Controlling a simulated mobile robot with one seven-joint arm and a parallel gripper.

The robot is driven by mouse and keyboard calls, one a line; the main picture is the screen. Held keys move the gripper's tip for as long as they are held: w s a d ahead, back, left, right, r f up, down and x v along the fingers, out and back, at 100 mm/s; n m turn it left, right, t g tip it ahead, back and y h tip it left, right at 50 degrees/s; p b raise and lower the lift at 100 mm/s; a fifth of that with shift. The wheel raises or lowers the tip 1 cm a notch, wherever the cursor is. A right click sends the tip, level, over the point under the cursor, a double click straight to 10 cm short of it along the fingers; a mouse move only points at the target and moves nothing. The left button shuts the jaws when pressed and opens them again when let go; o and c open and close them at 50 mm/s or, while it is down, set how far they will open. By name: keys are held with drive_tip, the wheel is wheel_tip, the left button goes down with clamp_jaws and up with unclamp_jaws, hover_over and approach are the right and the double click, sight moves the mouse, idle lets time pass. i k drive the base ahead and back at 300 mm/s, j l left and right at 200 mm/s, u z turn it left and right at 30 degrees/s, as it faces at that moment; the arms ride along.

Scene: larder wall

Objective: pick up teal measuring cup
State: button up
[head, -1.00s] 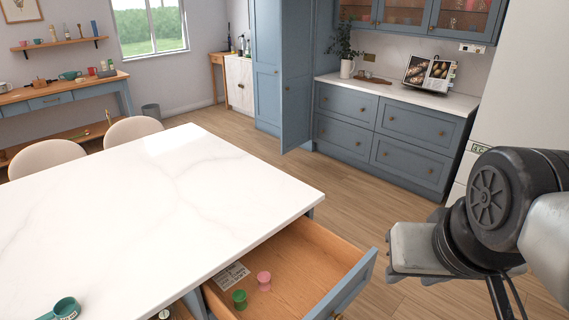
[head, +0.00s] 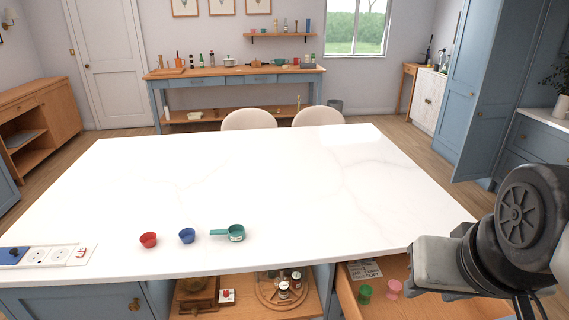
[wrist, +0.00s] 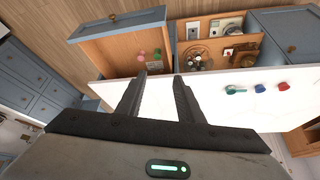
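The teal measuring cup (head: 236,233) stands on the white island top near its front edge, its handle pointing left in the head view. It also shows in the wrist view (wrist: 234,90), right of my gripper. My gripper (wrist: 157,80) is open and empty in the wrist view, its two fingers apart, with the open drawer beyond them. In the head view my arm is at the right, and the fingertips are not clear there.
A blue cup (head: 187,235) and a red cup (head: 148,240) stand left of the teal one. An open drawer (head: 345,291) holds a green and a pink item. A socket strip (head: 45,256) is at the left. The island's middle is clear.

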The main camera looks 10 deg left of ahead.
sight(236, 232)
drive_tip(key=j+u, duration=0.1)
drive_tip(key=u, duration=1.05)
drive_tip(key=i+j, duration=0.35)
drive_tip(key=i, duration=0.15)
drive_tip(key=i+j+z, duration=0.15)
drive_tip(key=i+j, duration=0.2)
drive_tip(key=i, duration=0.15)
